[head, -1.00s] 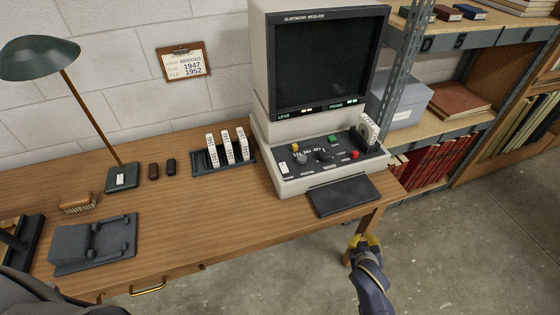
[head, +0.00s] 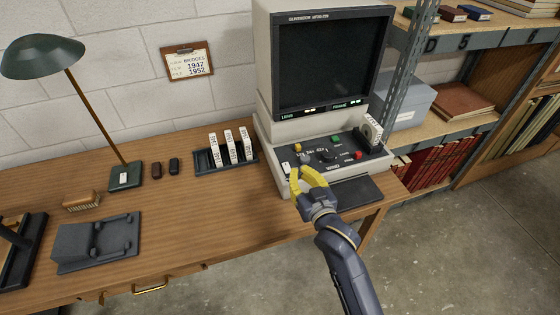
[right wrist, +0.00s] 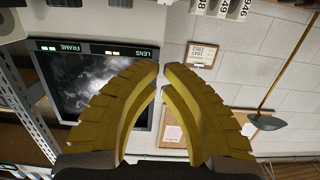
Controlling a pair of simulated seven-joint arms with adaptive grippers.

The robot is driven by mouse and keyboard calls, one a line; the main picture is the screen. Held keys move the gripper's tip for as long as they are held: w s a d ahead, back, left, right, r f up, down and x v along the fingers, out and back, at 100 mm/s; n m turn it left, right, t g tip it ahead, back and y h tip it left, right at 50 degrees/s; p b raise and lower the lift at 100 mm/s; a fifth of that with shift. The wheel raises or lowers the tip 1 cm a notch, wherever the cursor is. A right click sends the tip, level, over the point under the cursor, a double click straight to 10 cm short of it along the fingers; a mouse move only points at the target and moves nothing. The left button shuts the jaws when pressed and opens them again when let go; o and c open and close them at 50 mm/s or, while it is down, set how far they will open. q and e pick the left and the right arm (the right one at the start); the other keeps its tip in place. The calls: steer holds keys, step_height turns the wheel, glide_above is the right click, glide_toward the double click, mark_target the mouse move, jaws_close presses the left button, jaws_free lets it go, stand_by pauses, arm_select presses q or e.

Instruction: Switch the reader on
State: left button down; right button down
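The reader (head: 264,110) is a beige machine on the desk with a dark screen (head: 330,65) in the head view. My right gripper (head: 297,172) has yellow fingers and is at the panel's front left, close to the white switch; contact cannot be told. In the right wrist view its fingertips (right wrist: 162,68) come together with nothing held. The screen there (right wrist: 92,85) looks cloudy grey. My left gripper is not in view.
A rack of white boxes (head: 206,160) stands left of the reader. A lamp (head: 125,176), a brush (head: 82,201) and a dark grey stand (head: 97,243) are further left. Shelving (head: 440,128) is on the right. The desk's front middle (head: 225,215) is clear.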

steer(key=shift+w, duration=0.1)
stand_by(0.3)
glide_above(287, 167)
steer(key=shift+f, duration=0.5)
steer(key=shift+s+d+f, duration=0.1)
steer(key=shift+s+f, duration=0.1)
steer(key=shift+f, duration=0.95)
steer(key=shift+w+f, duration=0.1)
steer(key=shift+f, duration=0.75)
steer(key=shift+f, duration=0.1)
